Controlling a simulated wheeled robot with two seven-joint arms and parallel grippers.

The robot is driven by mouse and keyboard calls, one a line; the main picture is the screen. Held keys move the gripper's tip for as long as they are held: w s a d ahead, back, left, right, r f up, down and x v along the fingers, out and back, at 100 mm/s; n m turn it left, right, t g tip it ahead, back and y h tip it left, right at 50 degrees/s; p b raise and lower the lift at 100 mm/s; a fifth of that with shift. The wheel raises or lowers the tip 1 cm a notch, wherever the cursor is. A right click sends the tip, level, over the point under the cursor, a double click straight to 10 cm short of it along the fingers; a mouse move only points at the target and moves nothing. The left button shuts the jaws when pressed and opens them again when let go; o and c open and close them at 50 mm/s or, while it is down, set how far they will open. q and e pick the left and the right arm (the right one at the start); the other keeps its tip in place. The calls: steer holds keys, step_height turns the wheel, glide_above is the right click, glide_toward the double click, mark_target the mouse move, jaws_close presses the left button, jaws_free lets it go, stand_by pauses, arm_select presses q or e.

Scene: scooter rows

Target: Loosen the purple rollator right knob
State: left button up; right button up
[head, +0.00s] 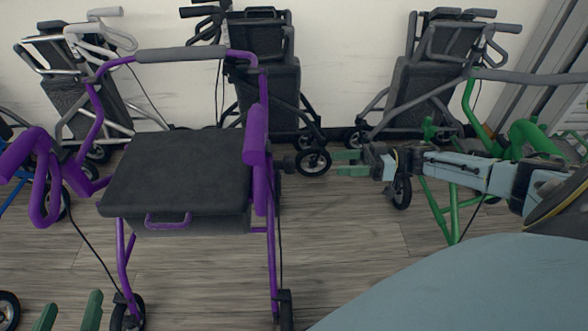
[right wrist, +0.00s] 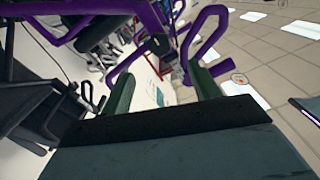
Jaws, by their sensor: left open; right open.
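The purple rollator (head: 259,180) stands at the centre left in the head view, with a dark grey seat (head: 175,165) and upright purple side tubes. A small dark part on the outer side of its right frame looks like the right knob (head: 287,164). My right gripper (head: 350,163) reaches in from the right, its green fingers open, pointing at that side and apart from it. In the right wrist view purple tubes (right wrist: 205,30) show beyond the open fingers (right wrist: 162,88); I cannot make out the knob for sure there. My left gripper (head: 68,315) is open and empty at the bottom left.
A green rollator (head: 453,205) stands at the right, behind my right arm. Black and grey folded rollators (head: 262,80) line the back wall. Wooden floor (head: 350,220) is clear in the middle.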

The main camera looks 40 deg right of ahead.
mark_target(294, 165)
arm_select(q)
step_height(294, 165, up, 10)
steer(key=d+t+h+b, duration=0.2)
steer(key=t, duration=0.4)
steer(key=shift+w+f, duration=0.2)
steer(key=shift+w, duration=0.05)
arm_select(e)
steer(key=shift+x, duration=6.25)
steer(key=c, duration=1)
arm_select(q)
steer(key=shift+f, duration=0.1)
